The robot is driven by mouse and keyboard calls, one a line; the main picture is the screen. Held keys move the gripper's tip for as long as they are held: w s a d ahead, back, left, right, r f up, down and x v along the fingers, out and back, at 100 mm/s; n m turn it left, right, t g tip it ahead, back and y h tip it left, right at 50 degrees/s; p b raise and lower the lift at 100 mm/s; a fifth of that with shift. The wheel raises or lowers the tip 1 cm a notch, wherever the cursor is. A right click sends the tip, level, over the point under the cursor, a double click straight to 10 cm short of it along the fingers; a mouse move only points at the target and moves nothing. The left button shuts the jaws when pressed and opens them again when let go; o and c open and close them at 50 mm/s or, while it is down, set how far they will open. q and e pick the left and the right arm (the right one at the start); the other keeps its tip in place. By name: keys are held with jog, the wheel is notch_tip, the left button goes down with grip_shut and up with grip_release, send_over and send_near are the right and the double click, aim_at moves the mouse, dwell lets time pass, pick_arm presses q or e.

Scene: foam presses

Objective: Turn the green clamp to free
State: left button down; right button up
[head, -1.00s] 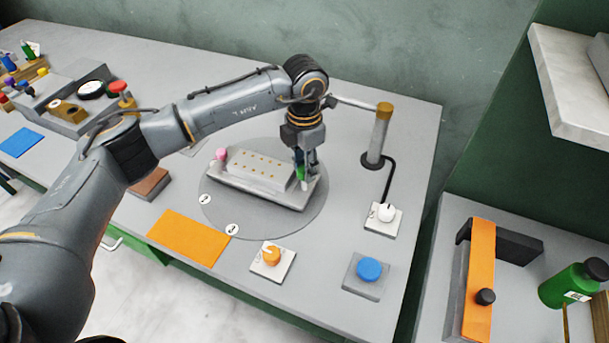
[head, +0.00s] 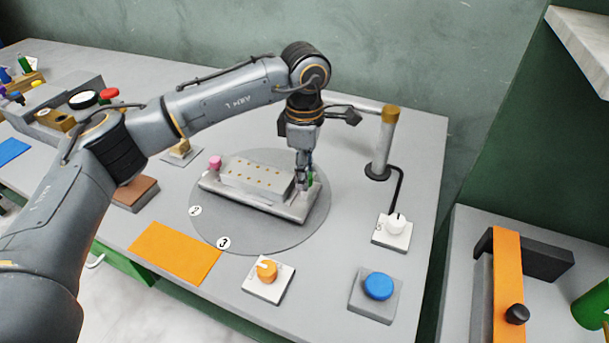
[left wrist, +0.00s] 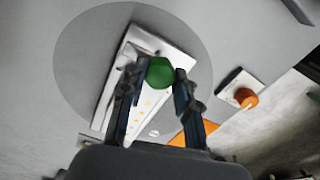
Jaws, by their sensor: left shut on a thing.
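The green clamp (head: 311,180) is at the right end of a grey block fixture (head: 255,180), largely hidden by my left gripper (head: 304,184). In the left wrist view the green clamp (left wrist: 160,71) shows as a rounded green knob between the two dark fingertips (left wrist: 159,74). My left gripper is shut on it, pointing down from above. A pink clamp (head: 215,162) stands at the fixture's left end. My right gripper is not in view.
The fixture lies on a round grey disc (head: 285,236) with number marks. An orange knob (head: 266,270), a blue button (head: 378,286) and a white knob (head: 396,223) stand in front and right. A post (head: 384,145) rises behind right. An orange mat (head: 175,253) lies flat.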

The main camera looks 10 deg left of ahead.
pick_arm(q)
jog(key=shift+m, duration=0.3)
jog(key=c, duration=1)
grip_release()
jog(key=shift+r, duration=0.15)
notch_tip(320, 180, up, 12)
jog(key=shift+f, duration=0.1)
